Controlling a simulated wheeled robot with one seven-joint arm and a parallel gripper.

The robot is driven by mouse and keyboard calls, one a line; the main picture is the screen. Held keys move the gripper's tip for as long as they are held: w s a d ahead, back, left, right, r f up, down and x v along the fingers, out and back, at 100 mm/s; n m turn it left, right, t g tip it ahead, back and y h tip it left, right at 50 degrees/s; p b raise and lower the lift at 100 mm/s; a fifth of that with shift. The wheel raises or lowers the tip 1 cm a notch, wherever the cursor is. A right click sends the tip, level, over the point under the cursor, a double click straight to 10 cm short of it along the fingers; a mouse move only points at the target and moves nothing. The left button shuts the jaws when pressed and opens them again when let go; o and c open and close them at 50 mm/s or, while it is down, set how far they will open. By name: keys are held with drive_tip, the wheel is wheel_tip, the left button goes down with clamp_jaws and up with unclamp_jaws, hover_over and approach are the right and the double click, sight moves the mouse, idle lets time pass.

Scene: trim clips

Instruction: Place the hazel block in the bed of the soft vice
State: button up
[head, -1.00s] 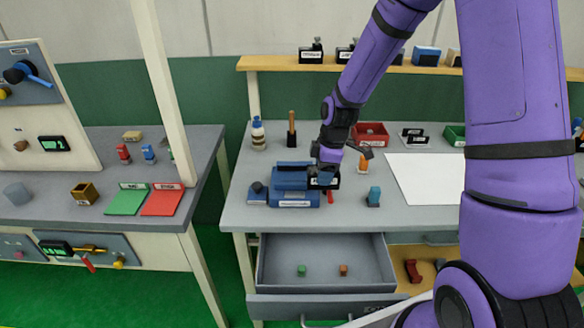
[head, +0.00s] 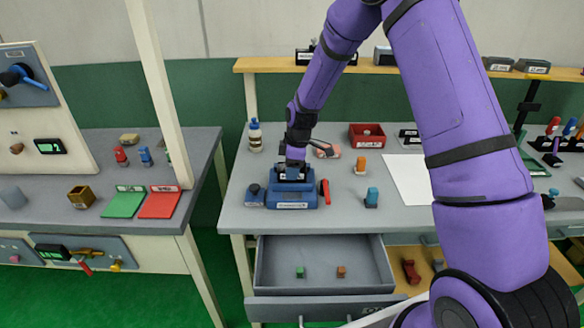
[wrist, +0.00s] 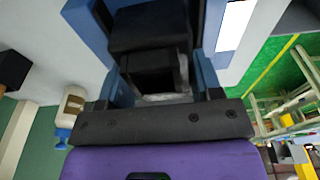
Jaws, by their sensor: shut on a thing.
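The soft vice (head: 292,205) is the blue device with a white front label near the left front of the main bench. A red lever (head: 324,192) stands at its right side. My gripper (head: 293,170) is low over the middle of the vice, pointing down. In the wrist view it is shut on a dark block-like thing (wrist: 153,72), with blue vice parts (wrist: 206,75) on either side. I take this thing for the hazel block, but shadow hides its colour. Whether it touches the vice bed is hidden.
A dark-knobbed blue-grey piece (head: 254,196) stands close left of the vice. A blue-topped piece (head: 371,197) and an orange piece (head: 360,165) stand to the right. A red bin (head: 367,135) is behind. The open drawer (head: 320,272) juts out below the bench.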

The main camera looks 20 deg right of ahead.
drive_tip(key=shift+f, duration=0.15)
drive_tip(key=o, duration=1)
